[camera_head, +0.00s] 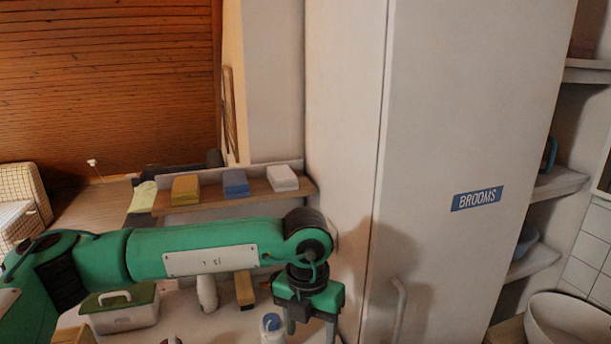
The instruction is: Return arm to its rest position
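My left arm, green with black joints, reaches in from the left across the lower middle of the head view. Its gripper (310,318) points down at the bottom edge, in front of a tall white cabinet (345,130) and left of the cabinet's handle (398,308). The lower end of the gripper runs to the picture edge, so its opening is unclear. I see nothing clearly held in it. My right arm and gripper are not in view.
A shelf (168,209) behind my arm bears yellow, blue and white folded stacks. Below it are a green-lidded box (120,310), a white bottle (207,292) and a blue-capped bottle (272,330). Right of the cabinet are shelves (560,183) and a white basin (565,322).

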